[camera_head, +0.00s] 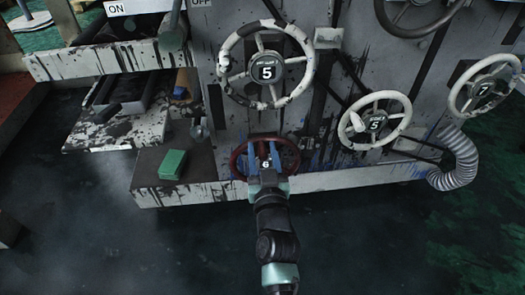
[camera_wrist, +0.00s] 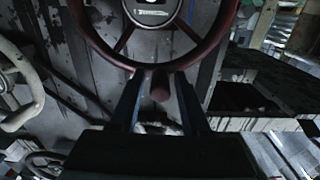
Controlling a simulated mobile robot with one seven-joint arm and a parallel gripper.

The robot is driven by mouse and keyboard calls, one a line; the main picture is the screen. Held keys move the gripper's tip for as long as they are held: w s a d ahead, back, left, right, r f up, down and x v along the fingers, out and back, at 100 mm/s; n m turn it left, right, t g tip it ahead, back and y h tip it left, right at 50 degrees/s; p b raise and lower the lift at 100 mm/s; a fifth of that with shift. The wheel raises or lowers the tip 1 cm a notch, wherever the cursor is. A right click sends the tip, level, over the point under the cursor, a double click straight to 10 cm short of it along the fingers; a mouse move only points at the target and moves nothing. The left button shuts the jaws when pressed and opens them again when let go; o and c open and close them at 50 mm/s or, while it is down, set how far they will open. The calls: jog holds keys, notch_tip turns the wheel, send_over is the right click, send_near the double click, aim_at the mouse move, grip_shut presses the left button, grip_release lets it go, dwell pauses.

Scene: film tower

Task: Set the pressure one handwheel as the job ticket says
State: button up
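A dark red handwheel (camera_head: 240,166) with a hub plate reading 6 is low on the machine front. My gripper (camera_head: 265,170) is in front of it and covers part of it. In the wrist view the red rim (camera_wrist: 103,52) fills the top, and a red handle knob (camera_wrist: 160,85) sits between my two blue fingers (camera_wrist: 158,82). The fingers are apart, with gaps beside the knob. White handwheels show 5 (camera_head: 227,68), 5 (camera_head: 345,129) and 7 (camera_head: 459,91). I cannot tell which wheel is pressure one, and I see no readable job ticket.
A green box (camera_head: 172,164) lies on the ledge (camera_head: 150,194) left of the red wheel. A dark wheel (camera_head: 420,32) is at top right. A ribbed hose (camera_head: 462,160) hangs at the right. ON and OFF plates are at top left. The floor (camera_head: 365,245) in front is clear.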

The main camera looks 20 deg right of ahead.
grip_shut()
dwell(1.2)
